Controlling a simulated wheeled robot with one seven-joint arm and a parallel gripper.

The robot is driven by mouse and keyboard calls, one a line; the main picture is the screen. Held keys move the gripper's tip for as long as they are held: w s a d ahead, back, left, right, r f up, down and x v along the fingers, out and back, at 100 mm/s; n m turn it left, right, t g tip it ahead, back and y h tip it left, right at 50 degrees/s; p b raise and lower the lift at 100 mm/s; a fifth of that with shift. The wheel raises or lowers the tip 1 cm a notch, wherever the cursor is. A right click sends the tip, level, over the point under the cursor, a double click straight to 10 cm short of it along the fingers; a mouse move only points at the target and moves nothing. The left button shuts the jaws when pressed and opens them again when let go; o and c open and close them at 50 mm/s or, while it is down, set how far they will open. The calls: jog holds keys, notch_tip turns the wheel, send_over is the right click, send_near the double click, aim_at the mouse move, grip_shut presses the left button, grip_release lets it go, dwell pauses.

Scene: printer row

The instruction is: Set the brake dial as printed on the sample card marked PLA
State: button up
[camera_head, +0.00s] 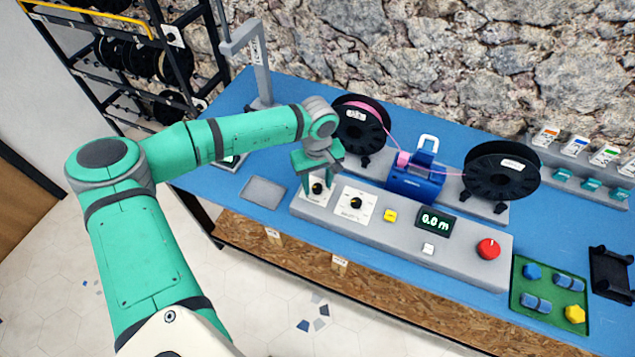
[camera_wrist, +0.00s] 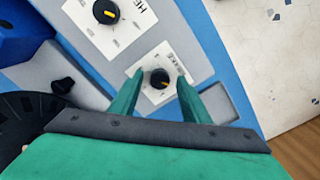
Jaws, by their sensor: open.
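The brake dial (camera_wrist: 160,78) is a small black knob with a yellow mark on a white plate, whose partly covered lettering seems to read BRAKE. It also shows in the head view (camera_head: 317,188), at the left end of the grey console. My gripper (camera_wrist: 161,75) is open, with its green fingertips on either side of this knob; I cannot tell whether they touch it. In the head view my gripper (camera_head: 319,181) is right above that dial. Several sample cards (camera_head: 547,136) with coloured bands stand at the far right; their print is too small to read.
A second black dial (camera_head: 356,203) sits beside the brake dial. The console (camera_head: 455,262) also carries a yellow button, a display reading 0.0 m, a white button and a red knob (camera_head: 488,249). Black spools (camera_head: 501,171) and a blue unit stand behind; a green tray (camera_head: 521,297) lies right.

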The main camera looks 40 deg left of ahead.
jog(key=shift+f, duration=0.1)
jog(key=c, duration=1)
jog(key=shift+c, duration=0.2)
